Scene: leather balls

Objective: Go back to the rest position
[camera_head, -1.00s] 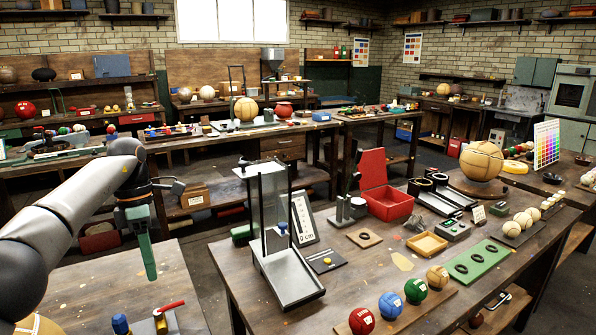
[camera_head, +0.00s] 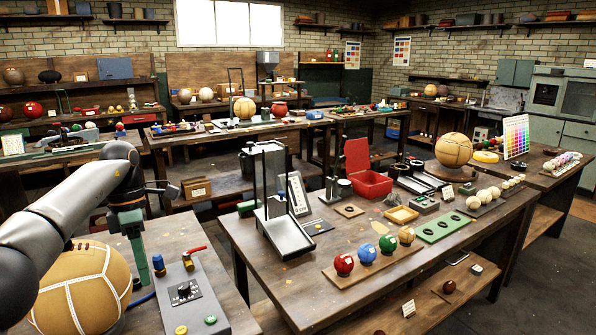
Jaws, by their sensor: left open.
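My left arm comes in from the left, bent at a dark elbow joint, with its forearm hanging down. My left gripper (camera_head: 140,270) points downward with green fingers, above or in front of the near-left workbench (camera_head: 200,235). It is open, and I see nothing between its fingers. A large tan leather ball with white seams (camera_head: 82,290) sits just left of the gripper in the picture, partly hidden by my arm. I cannot tell how far apart they are in depth. My right gripper is out of view.
A grey control box (camera_head: 188,300) with a red-handled valve stands right of the gripper. The middle workbench (camera_head: 290,270) holds a glass-sided stand (camera_head: 268,195), red, blue, green and tan balls on a board, and a red bin (camera_head: 370,184). Floor shows at the right.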

